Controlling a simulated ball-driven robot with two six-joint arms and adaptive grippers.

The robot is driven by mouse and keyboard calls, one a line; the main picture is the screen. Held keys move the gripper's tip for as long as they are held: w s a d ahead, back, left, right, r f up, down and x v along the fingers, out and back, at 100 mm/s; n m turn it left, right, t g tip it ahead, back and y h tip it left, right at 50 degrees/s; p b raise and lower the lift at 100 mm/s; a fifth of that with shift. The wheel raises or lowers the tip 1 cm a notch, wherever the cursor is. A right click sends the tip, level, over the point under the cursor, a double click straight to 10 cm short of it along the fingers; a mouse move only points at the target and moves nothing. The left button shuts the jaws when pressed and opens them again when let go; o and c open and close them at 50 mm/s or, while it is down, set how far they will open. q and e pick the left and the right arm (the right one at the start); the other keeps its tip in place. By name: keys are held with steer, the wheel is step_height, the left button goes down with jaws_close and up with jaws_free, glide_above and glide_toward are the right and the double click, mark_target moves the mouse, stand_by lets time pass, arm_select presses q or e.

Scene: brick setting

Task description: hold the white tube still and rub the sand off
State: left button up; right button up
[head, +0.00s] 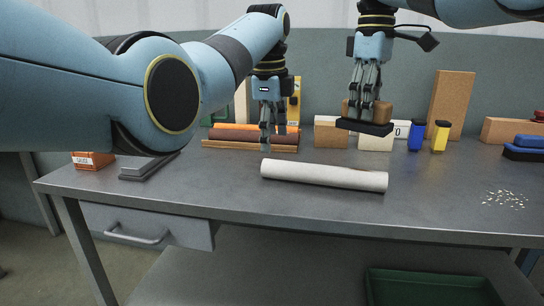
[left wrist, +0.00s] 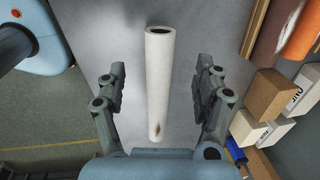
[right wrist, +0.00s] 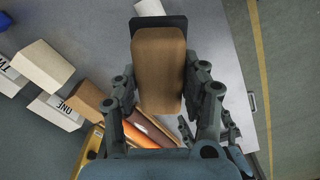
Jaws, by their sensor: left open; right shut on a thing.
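The white tube (head: 325,175) lies on its side on the grey workbench. In the left wrist view the white tube (left wrist: 160,80) runs lengthwise between my fingers, apart from both, with a small brownish patch near its lower end. My left gripper (head: 273,138) is open and empty, just behind and above the tube's left part. My right gripper (head: 366,108) is shut on a brown wooden block with a black base (head: 364,127), held above the bench behind the tube's right end. The wooden block (right wrist: 158,75) also fills the middle of the right wrist view.
Orange and brown rolls (head: 245,133) lie behind my left gripper. Blue and yellow containers (head: 416,136) and cardboard-coloured blocks stand along the back. A small orange-brown box (head: 93,160) is at the left edge. Pale bits (head: 504,199) lie scattered at right. The bench front is clear.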

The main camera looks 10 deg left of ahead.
mark_target(272, 166)
arm_select(q)
steer(key=f, duration=0.5)
steer(key=w+f, duration=0.1)
steer(key=f, duration=0.2)
steer(key=shift+f, duration=0.1)
jaws_close()
stand_by(1.0)
